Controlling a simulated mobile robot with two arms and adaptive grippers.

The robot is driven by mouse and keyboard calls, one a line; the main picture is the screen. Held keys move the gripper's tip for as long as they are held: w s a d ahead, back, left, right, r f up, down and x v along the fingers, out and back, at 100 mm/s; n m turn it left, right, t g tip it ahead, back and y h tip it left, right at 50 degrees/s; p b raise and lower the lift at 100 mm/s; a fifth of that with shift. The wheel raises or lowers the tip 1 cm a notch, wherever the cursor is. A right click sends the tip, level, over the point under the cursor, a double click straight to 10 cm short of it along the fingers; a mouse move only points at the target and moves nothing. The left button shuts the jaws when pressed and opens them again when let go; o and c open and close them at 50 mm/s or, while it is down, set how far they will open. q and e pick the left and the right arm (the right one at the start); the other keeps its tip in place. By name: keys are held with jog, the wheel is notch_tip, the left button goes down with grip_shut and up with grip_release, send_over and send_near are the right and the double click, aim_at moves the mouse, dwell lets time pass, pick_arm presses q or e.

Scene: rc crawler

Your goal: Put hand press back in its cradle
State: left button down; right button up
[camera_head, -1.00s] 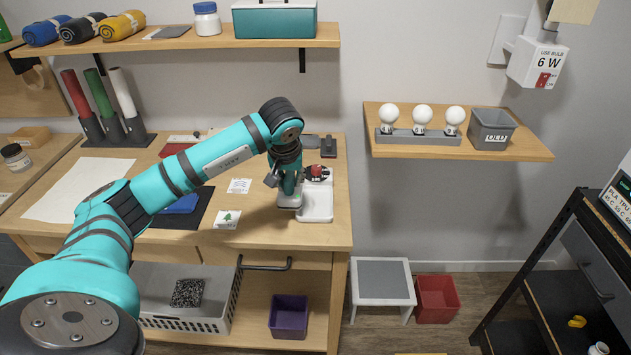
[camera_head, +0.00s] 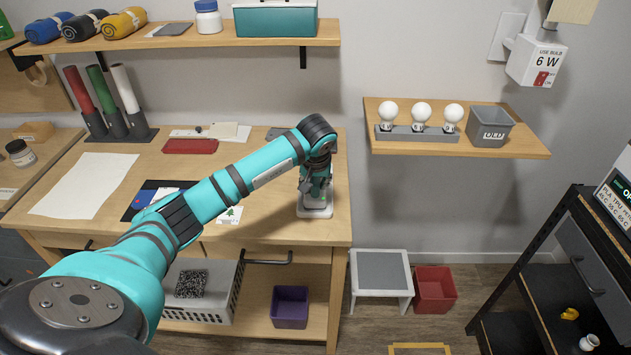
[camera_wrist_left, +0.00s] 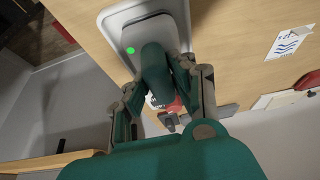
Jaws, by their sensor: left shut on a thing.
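The hand press (camera_wrist_left: 155,62) has a dark green handle and a pale base with a green dot, seen in the left wrist view. My left gripper (camera_wrist_left: 160,78) is shut on its handle. In the head view my left gripper (camera_head: 316,184) points down over the white cradle (camera_head: 314,213) at the table's front right. The cradle rim also shows in the left wrist view (camera_wrist_left: 107,28), around the press base. I cannot tell whether the base rests in the cradle or hovers just above it. My arm hides most of the press in the head view. My right gripper is not in view.
The wooden table (camera_head: 270,220) has a printed tree card (camera_head: 230,215) left of the cradle and a red flat case (camera_head: 190,146) behind. White paper (camera_head: 85,185) lies at left. A purple bin (camera_head: 290,307) stands on the lower shelf. The table's right edge is close to the cradle.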

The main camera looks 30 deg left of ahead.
pick_arm(q)
jog(key=c, duration=1.1)
grip_release()
jog(key=shift+r, duration=0.15)
jog(key=b+v, duration=0.1)
jog(key=v, duration=1.1)
